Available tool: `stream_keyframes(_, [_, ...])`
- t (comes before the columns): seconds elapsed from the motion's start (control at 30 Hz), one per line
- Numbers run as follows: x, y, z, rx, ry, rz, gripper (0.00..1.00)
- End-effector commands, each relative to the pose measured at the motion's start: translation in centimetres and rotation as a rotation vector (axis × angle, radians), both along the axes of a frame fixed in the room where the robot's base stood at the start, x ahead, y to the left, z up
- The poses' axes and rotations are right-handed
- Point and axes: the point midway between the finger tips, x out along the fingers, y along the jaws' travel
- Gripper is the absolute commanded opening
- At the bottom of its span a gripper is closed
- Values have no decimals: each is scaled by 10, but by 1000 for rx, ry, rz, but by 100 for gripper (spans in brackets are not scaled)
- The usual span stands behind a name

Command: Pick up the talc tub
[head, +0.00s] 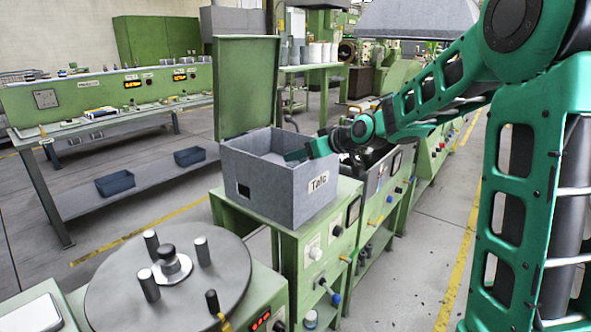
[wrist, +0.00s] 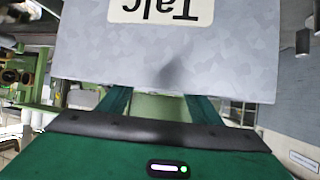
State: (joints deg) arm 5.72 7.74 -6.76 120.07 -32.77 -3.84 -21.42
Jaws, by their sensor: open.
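A grey speckled box (head: 262,195) labelled "Talc" stands upright on a green machine cabinet, its top open. It is the only thing I see marked as talc, and its label also shows upside down in the wrist view (wrist: 220,50). A green lid panel (head: 245,90) stands raised behind it. My gripper (head: 297,155) reaches over the box's right rim from the right. In the wrist view, my gripper's two fingers (wrist: 157,102) are spread apart, with their tips hidden behind the labelled wall. Most of the box's inside is hidden.
A round grey plate (head: 205,285) with upright pegs is at the front left. Green cabinets (head: 340,235) with knobs run under and right of the box. A long bench (head: 110,115) stands back left, with dark blue bins (head: 115,182) below. Floor is clear between.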

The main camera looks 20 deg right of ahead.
Motion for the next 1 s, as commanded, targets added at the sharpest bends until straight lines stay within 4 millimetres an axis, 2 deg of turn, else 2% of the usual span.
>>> stream_keyframes(0.13, [10,6,-6,0,0,2,58])
stream_keyframes(0.37, [12,6,-7,0,0,1,58])
stream_keyframes(0.4, [12,6,-7,-1,0,0,56])
stream_keyframes(0.53, [12,6,-7,-1,0,0,27])
stream_keyframes(0.83, [12,6,-5,0,-1,0,26])
stream_keyframes(1.0, [12,6,15,-1,-5,1,26])
